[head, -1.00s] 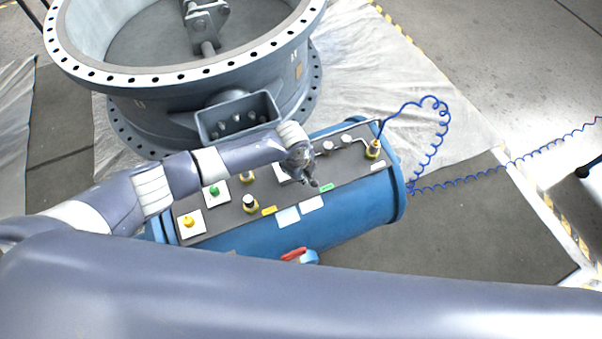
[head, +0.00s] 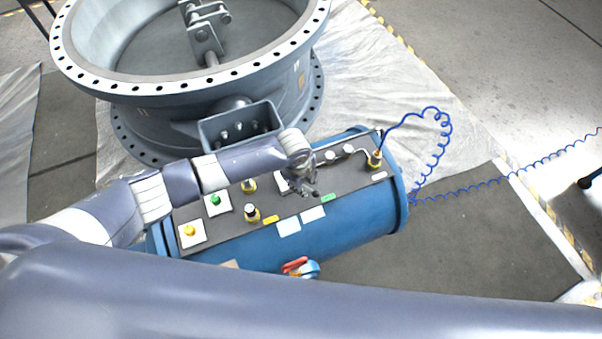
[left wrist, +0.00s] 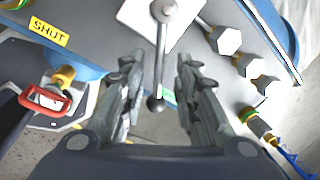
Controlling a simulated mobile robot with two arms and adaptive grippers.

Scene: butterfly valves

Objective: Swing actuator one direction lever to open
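The direction lever (left wrist: 160,58) is a thin silver rod with a ball at each end, over a white plate (left wrist: 137,17) on the grey panel. In the left wrist view it stands between the two fingers of my left gripper (left wrist: 160,95), which are apart, with a visible gap on both sides. A yellow SHUT label (left wrist: 48,32) is to the left; a green label (left wrist: 169,97) is partly hidden behind the right finger. In the head view my left gripper (head: 312,190) is over the panel and hides most of the lever. My right gripper is out of view.
The panel sits on a blue tank (head: 350,216) beside a large flanged valve (head: 210,100). Yellow (head: 190,231) and green (head: 215,199) buttons are on the left. A red handle (head: 294,265) is at the front. A coiled blue hose (head: 444,135) is at right.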

